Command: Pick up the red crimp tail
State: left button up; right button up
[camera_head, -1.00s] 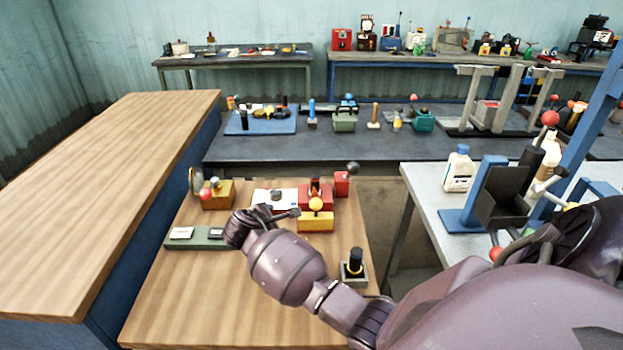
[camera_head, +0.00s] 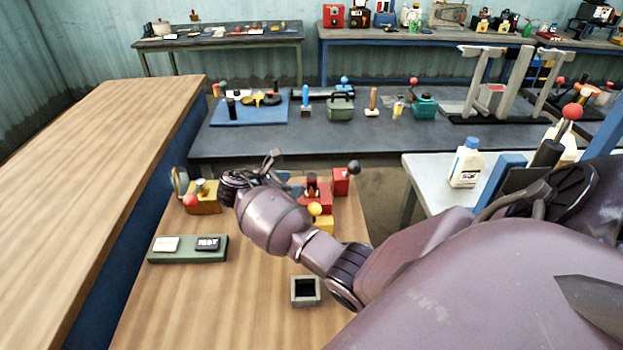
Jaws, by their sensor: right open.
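I cannot tell for sure which thing is the red crimp tail. A red ball (camera_head: 190,200) sits at the front of a yellow block (camera_head: 206,205) on the near wooden table. A red block with a black part (camera_head: 318,196) and a smaller red box (camera_head: 341,182) stand further right. My right gripper (camera_head: 271,160) is open, at the far side of this table between the yellow block and the red blocks. Its fingers are small and partly hidden by my wrist, and my arm covers what lies beneath. My left gripper is out of view.
A green tray (camera_head: 187,255) with two labelled plates lies front left, and an empty-looking square grey holder (camera_head: 305,302) lies front right. A yellow ball (camera_head: 315,209) is close to my forearm. A white bottle (camera_head: 466,165) stands on the right bench. The front middle of the wood is bare.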

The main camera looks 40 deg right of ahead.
aim_at(310, 193)
jog(key=x, duration=0.7)
jog(key=shift+w+d, duration=0.1)
jog(key=shift+d, duration=0.05)
jog(key=c, duration=1.1)
